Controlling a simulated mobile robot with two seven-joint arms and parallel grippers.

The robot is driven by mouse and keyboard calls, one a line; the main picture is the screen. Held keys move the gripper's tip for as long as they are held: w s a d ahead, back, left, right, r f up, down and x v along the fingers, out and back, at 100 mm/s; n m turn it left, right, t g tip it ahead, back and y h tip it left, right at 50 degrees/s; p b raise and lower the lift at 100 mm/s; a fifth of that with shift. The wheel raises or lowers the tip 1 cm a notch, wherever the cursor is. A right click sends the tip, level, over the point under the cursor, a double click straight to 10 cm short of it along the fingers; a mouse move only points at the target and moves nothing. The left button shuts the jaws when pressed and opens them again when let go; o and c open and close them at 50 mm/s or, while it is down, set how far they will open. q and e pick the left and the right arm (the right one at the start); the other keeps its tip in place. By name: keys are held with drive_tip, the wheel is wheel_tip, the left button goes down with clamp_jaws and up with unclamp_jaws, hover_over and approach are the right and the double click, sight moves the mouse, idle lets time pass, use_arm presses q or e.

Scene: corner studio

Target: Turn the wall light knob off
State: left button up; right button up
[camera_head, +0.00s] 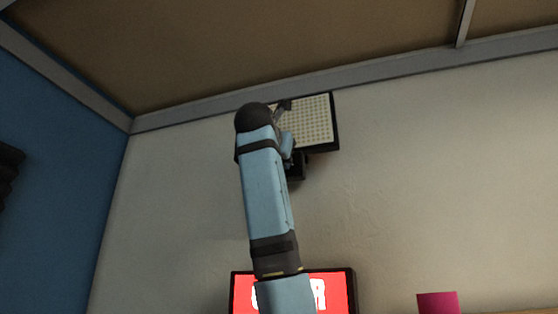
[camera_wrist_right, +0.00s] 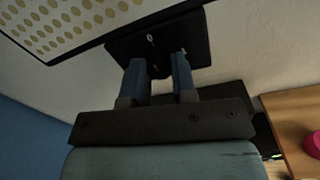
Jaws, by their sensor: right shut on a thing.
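The wall light (camera_head: 318,120) is a square panel with a cream dotted face and a black frame, high on the pale wall. Its dotted face (camera_wrist_right: 62,22) fills the upper left of the right wrist view. A black box (camera_wrist_right: 192,32) sits beside the panel's frame. My right gripper (camera_wrist_right: 160,72) is at this box, with its two blue fingers on either side of a small dark knob. It is shut on the knob, which is hard to make out against the dark box. My left gripper is out of view.
A red screen with white letters (camera_head: 336,290) is below, partly behind my arm. A pink square (camera_head: 438,302) is at the lower right. A blue wall (camera_head: 60,190) stands at the left. The pale wall right of the light is clear.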

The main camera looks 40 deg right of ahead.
drive_tip(key=o, duration=0.9)
drive_tip(key=shift+s+a, duration=0.1)
drive_tip(key=shift+a, duration=0.05)
drive_tip(key=b+v, duration=0.3)
drive_tip(key=v, duration=1)
drive_tip(key=shift+s+a, duration=0.1)
drive_tip(key=shift+a, duration=0.15)
